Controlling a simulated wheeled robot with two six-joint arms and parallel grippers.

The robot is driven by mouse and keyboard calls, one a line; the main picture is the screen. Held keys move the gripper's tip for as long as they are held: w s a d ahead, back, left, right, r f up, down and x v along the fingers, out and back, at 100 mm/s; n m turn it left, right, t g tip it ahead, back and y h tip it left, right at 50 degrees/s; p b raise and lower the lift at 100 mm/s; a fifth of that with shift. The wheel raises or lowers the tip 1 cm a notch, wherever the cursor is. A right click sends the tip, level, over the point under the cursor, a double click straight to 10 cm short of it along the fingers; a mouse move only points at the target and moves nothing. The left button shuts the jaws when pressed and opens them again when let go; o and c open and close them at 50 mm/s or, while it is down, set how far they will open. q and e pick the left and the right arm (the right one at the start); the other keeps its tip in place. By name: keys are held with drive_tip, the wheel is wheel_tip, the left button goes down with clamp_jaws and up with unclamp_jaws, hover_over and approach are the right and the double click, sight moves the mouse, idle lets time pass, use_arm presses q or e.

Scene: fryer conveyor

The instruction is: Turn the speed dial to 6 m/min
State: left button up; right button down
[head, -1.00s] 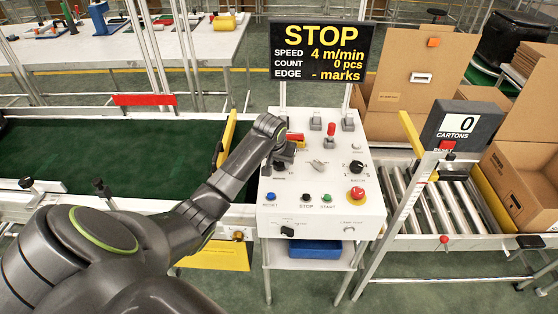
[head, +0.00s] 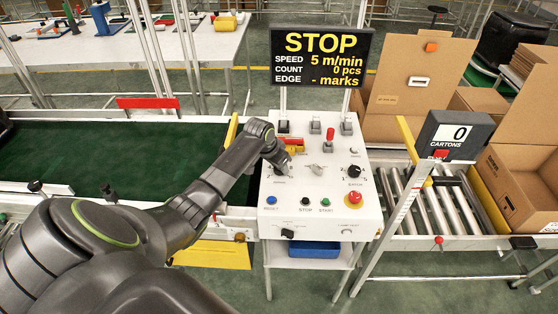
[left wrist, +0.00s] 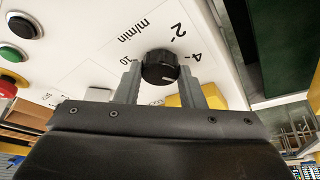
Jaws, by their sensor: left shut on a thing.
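The speed dial is a black ridged knob (left wrist: 159,68) on the white control panel (head: 320,222); the left wrist view shows "m/min" and the numbers 2, 4 and 10 printed around it. My left gripper (left wrist: 160,72) is shut on the dial, one finger on each side. In the head view my left gripper (head: 286,170) reaches the panel's left part and mostly hides the dial. The display (head: 320,57) reads STOP, SPEED 5 m/min, COUNT 0 pcs. My right gripper is not in view.
The panel also holds a batch knob (head: 354,171), a red emergency button (head: 355,197), and blue, black and green buttons along its front. The green conveyor belt (head: 110,150) lies left. A roller track (head: 445,205) and open cartons (head: 415,75) stand right.

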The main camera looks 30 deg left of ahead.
use_arm(q)
drive_tip(key=m+h, duration=0.1)
drive_tip(key=m, duration=0.1)
drive_tip(key=shift+a+m, duration=0.15)
drive_tip(key=shift+m, duration=0.15)
drive_tip(key=shift+w+m+g+h+b, duration=0.1)
drive_tip(key=shift+m+g+h+b, duration=0.45)
drive_tip(key=shift+m, duration=1.35)
drive_tip(key=o, duration=1)
drive_tip(key=shift+a+r, duration=0.1)
drive_tip(key=shift+r, duration=0.05)
drive_tip(key=b+v, duration=0.2)
drive_tip(key=v, duration=1.5)
drive_tip(key=shift+a, duration=0.1)
